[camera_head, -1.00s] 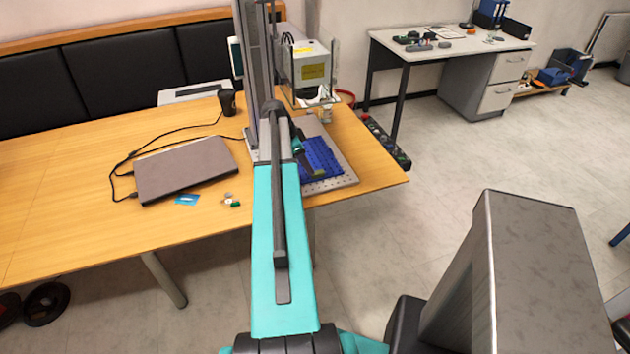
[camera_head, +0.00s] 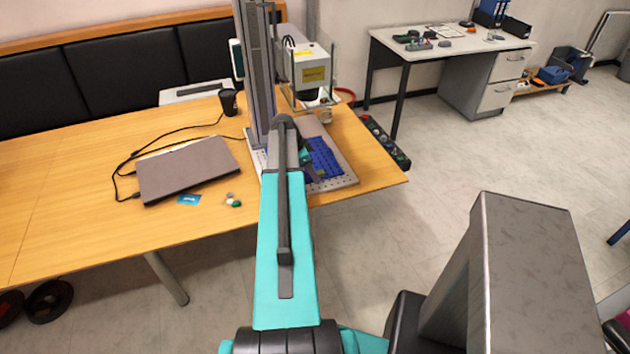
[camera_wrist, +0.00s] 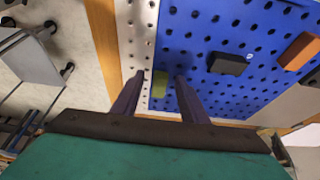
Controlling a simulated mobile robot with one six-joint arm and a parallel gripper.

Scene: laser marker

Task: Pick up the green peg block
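The green peg block (camera_wrist: 160,84) shows in the wrist view as a small olive-green piece at the edge of the blue pegboard (camera_wrist: 215,30). My gripper (camera_wrist: 158,79) is open, with its two dark fingers apart. The block appears between the fingertips in the picture; I cannot tell how far beyond them it lies, and no contact shows. In the head view the blue pegboard (camera_head: 323,155) lies on a perforated metal plate (camera_head: 338,183), partly hidden by my arm, and my gripper is only partly visible above it.
A black block (camera_wrist: 229,65) and an orange block (camera_wrist: 298,51) sit on the pegboard. The laser marker head (camera_head: 310,72) hangs above the plate's far end, beside a tall column (camera_head: 256,75). A closed laptop (camera_head: 187,170) lies to the left on the wooden table (camera_head: 70,190).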

